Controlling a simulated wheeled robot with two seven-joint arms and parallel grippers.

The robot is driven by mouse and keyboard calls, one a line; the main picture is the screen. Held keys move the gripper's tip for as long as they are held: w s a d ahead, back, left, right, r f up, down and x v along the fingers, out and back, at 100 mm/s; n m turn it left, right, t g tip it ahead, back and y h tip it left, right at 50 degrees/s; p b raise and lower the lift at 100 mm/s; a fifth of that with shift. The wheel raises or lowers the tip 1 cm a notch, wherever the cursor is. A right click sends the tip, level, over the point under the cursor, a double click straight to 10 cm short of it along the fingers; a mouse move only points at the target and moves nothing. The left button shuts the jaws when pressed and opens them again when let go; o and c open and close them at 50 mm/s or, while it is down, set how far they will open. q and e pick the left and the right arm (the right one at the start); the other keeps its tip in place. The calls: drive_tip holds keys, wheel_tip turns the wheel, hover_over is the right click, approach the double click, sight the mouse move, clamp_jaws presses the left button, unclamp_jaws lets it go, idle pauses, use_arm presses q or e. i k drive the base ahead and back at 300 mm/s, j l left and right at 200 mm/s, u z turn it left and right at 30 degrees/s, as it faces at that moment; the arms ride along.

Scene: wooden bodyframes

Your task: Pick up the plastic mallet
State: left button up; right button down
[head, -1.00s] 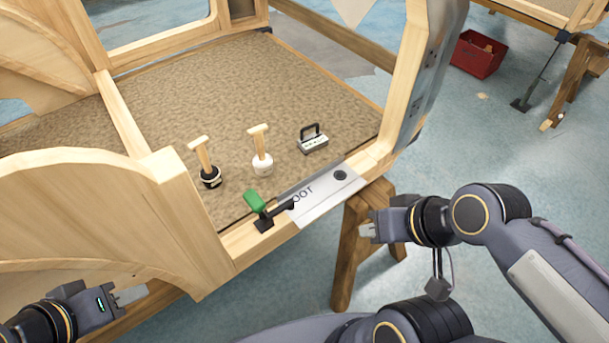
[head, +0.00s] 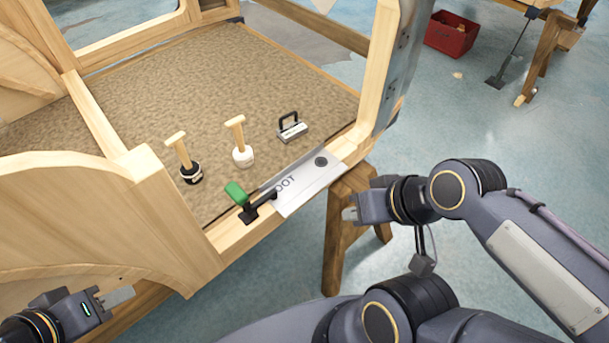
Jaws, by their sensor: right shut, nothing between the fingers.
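Two mallets with light wooden handles stand head down on the brown textured floor of the wooden bodyframe. One mallet has a white head (head: 242,157); the other, to its left, has a black head with a white band (head: 190,173). I cannot tell for certain which is the plastic one; the white head looks more like it. My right gripper (head: 350,214) is shut and empty, outside the frame, to the right of and nearer than the mallets. My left gripper (head: 120,297) is at the lower left, beside the frame's near side and apart from both mallets. Its finger gap is not clear.
A small block with a black handle (head: 292,130) sits right of the mallets. A trestle (head: 340,240) stands below. A red bin (head: 450,35) is far right.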

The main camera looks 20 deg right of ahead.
sight(242, 154)
drive_tip(key=i+l+u, duration=0.1)
drive_tip(key=u, duration=0.3)
drive_tip(key=i+l+u, duration=0.1)
drive_tip(key=u, duration=0.35)
drive_tip(key=l+u, duration=0.2)
drive_tip(key=u, duration=0.2)
